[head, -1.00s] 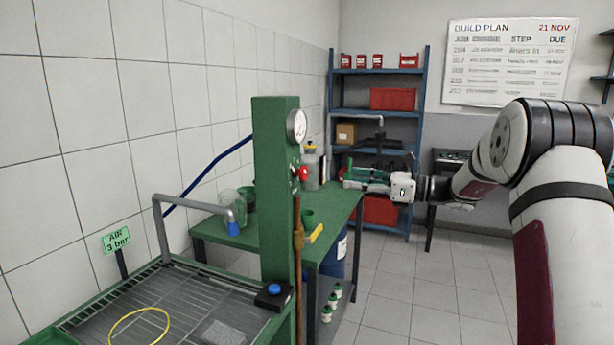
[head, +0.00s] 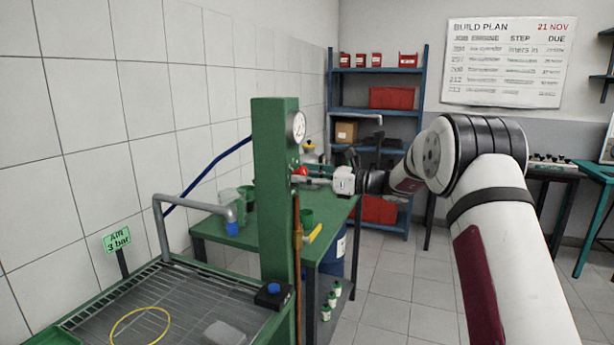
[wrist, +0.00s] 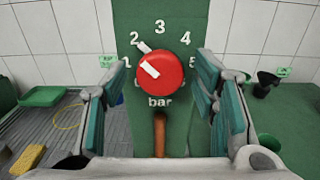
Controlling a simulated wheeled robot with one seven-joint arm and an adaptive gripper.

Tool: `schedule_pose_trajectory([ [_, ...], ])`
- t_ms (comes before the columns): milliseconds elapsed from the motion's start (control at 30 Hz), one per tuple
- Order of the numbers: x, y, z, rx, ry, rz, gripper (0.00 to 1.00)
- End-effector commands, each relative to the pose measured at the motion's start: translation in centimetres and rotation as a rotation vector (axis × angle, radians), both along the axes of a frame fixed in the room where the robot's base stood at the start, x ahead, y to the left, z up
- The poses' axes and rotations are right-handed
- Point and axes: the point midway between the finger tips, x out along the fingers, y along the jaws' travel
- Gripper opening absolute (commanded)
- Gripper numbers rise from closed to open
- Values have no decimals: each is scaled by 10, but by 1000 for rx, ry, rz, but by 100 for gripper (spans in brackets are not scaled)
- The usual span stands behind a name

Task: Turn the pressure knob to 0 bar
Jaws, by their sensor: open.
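The red pressure knob (wrist: 162,72) sits on the green column face, above the word "bar". Its white pointer slants to the upper left, between the marks 1 and 2 and nearer 2. The marks 1 to 5 show at least partly around it; the 0 area at lower left is mostly hidden. My gripper (wrist: 157,84) is open, one finger to each side of the knob, apart from it. In the head view the knob (head: 302,171) is on the column's right side, with my gripper (head: 318,179) just right of it.
The green column (head: 272,200) carries a gauge (head: 298,126) above the knob and a copper pipe (head: 297,235) below. A wash tray with a grid (head: 130,290) lies at the front left. The green bench (head: 225,240) stands behind. A sign reads "AIR 3 bar" (head: 117,240).

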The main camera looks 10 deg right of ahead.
Motion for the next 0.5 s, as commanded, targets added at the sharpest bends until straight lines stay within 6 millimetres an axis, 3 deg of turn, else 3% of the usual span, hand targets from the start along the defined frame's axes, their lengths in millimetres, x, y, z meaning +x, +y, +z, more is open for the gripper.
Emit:
schedule_pose_trajectory([
  [233, 0, 0, 0, 0, 0, -1, 52],
  [433, 0, 0, 0, 0, 0, -1, 6],
  [500, 0, 0, 0, 0, 0, -1, 6],
])
